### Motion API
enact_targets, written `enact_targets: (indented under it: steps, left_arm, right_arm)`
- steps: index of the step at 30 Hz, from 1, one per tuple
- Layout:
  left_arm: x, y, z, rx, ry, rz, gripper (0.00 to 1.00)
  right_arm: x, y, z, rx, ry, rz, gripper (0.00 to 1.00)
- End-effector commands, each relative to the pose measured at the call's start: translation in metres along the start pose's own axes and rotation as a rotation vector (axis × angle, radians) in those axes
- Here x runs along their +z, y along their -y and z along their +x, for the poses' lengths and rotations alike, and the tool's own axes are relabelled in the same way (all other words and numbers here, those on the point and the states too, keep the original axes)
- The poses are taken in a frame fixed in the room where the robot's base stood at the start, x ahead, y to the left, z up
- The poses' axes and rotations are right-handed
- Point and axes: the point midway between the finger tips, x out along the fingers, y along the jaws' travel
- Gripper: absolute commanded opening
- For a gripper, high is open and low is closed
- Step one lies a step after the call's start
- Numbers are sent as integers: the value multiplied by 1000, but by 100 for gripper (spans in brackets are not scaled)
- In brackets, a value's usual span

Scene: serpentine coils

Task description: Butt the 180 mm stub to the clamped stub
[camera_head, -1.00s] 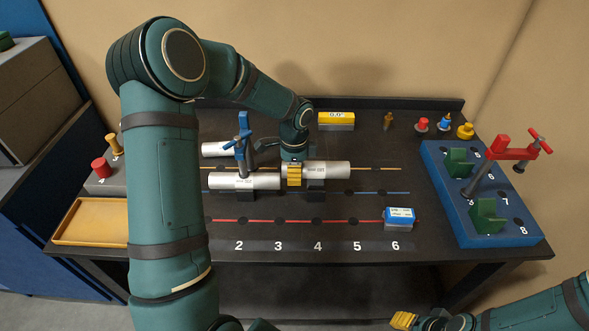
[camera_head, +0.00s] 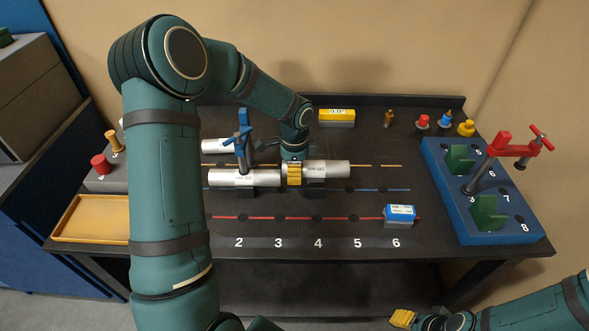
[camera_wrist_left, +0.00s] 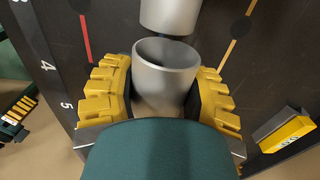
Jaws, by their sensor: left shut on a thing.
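The clamped stub (camera_head: 230,179) is a pale metal tube lying on a dark support under the blue clamp (camera_head: 241,150). The 180 mm stub (camera_head: 330,169) lies to its right, roughly in line. My left gripper (camera_head: 292,174) is shut around this stub near its left end. In the left wrist view, the held stub (camera_wrist_left: 166,75) shows its open end between the yellow fingers. The clamped stub's end (camera_wrist_left: 169,16) faces it, with a narrow dark gap between. My right gripper (camera_head: 403,318) shows only partly at the bottom, away from the table; its jaw opening is unclear.
Another pale tube (camera_head: 217,146) lies behind the clamp. A yellow display block (camera_head: 337,117) stands at the back, and a blue-and-white box (camera_head: 399,213) near mark 6. A blue fixture board (camera_head: 500,237) with a red clamp (camera_head: 500,147) stands right. The front middle is clear.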

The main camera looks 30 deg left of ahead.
Motion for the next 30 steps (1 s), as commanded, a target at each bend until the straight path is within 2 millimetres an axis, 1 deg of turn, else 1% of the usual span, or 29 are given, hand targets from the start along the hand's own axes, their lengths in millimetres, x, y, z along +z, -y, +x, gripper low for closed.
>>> enact_targets:
  steps: [19,30]
  left_arm:
    - [0,0,21,-1,0,0,5]
    - [0,0,22,-1,-1,0,5]
  right_arm:
    - [1,-5,13,0,0,0,47]
    - [2,-5,14,0,0,0,47]
